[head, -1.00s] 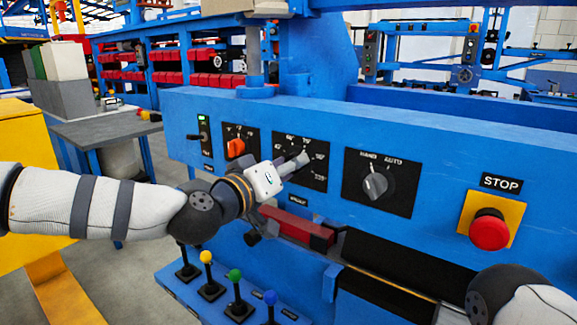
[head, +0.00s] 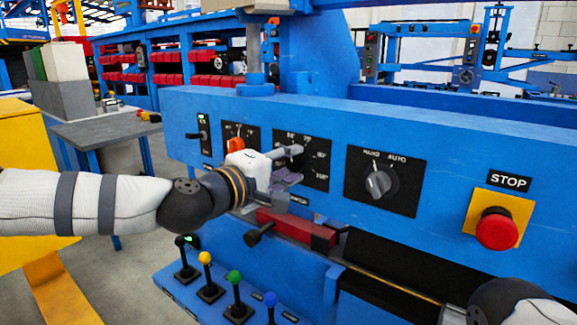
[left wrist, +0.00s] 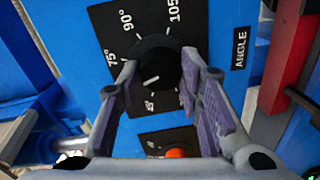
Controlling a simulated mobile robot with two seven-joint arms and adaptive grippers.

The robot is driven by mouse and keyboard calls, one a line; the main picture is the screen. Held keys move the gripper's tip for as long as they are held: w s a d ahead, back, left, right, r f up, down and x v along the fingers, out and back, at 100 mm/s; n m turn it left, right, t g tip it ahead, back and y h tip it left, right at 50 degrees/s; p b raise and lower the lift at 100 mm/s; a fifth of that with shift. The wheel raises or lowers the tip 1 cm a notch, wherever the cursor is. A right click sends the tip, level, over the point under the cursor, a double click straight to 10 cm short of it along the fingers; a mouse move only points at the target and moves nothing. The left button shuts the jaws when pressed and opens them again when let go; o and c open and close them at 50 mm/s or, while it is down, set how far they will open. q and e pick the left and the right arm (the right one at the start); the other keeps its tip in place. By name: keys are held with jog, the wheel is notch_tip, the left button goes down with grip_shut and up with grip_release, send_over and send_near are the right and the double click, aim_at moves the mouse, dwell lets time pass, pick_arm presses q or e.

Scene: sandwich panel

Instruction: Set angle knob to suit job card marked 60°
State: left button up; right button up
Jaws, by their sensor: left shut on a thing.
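The angle knob (left wrist: 152,68) is black and round with a white pointer line. It sits between the fingers of my left gripper (left wrist: 158,76) in the left wrist view, and the gripper is shut on it. The pointer line slants to the lower left, between the 75° and 45° marks; the left finger hides that part of the scale. The dial plate (left wrist: 113,42) shows 75°, 90° and 105°. In the head view my left gripper (head: 290,163) covers the knob and the left of its plate (head: 318,170). No job card can be made out. My right gripper is out of view.
Right of the dial is a HAND/AUTO switch (head: 378,184), then a red STOP button (head: 496,229). An orange knob (head: 236,146) lies left, close to my gripper. A red vise-like bar (head: 296,228) and several coloured levers (head: 235,293) are below.

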pick_arm(q)
jog(key=shift+n, duration=0.4)
dwell(0.3)
jog(key=o, duration=1.2)
jog(key=v, duration=1.2)
jog(key=shift+f, duration=0.1)
